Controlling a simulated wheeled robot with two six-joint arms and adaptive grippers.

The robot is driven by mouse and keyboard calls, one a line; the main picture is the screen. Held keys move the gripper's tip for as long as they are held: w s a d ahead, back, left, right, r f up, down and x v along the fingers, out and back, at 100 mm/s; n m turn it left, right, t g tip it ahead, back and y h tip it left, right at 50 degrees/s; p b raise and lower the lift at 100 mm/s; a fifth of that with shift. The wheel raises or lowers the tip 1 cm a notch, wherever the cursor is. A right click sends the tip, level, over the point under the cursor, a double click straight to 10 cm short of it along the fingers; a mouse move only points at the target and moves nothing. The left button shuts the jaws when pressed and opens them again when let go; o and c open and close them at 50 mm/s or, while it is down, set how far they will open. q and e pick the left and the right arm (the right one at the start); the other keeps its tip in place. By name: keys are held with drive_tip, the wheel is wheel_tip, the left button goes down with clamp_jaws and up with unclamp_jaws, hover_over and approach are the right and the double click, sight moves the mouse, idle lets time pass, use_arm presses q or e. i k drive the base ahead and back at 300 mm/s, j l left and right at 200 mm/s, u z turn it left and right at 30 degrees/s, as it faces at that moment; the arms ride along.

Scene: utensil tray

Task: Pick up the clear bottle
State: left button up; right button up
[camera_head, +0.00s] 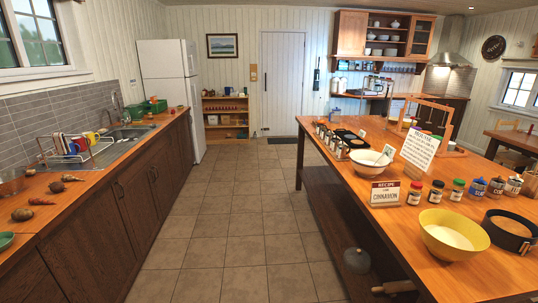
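I cannot pick out a clear bottle with certainty. Several small jars with coloured caps stand in a row on the wooden island at the right, among them a red-capped jar (415,194), a black-capped jar (436,193) and a green-capped jar (457,190). More small dark-capped jars (338,148) stand in a rack at the island's far left. Objects on the back counter are too small to tell apart. Neither of my grippers shows in the view.
The wooden island (470,265) fills the right, with a yellow bowl (454,235), a dark round pan (511,231) and a cinnamon recipe card (385,194). A counter (75,188) with vegetables, dish rack and sink runs along the left. The tiled floor (235,220) between is clear.

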sight(327, 109)
drive_tip(key=i, duration=3.35)
drive_tip(key=i+z, duration=0.15)
drive_tip(key=i, duration=0.3)
drive_tip(key=i+j+z, duration=0.2)
drive_tip(key=i, duration=0.3)
drive_tip(key=i+z, duration=0.15)
drive_tip(key=i, duration=0.3)
drive_tip(key=i+j+z, duration=0.15)
drive_tip(key=i, duration=0.3)
drive_tip(key=i+j+z, duration=0.1)
drive_tip(key=i+z, duration=0.35)
drive_tip(key=i+j+z, duration=0.2)
drive_tip(key=z, duration=0.2)
drive_tip(key=i+j+z, duration=0.3)
drive_tip(key=z, duration=0.15)
drive_tip(key=i+j+z, duration=0.2)
drive_tip(key=j+z, duration=0.2)
drive_tip(key=j, duration=0.1)
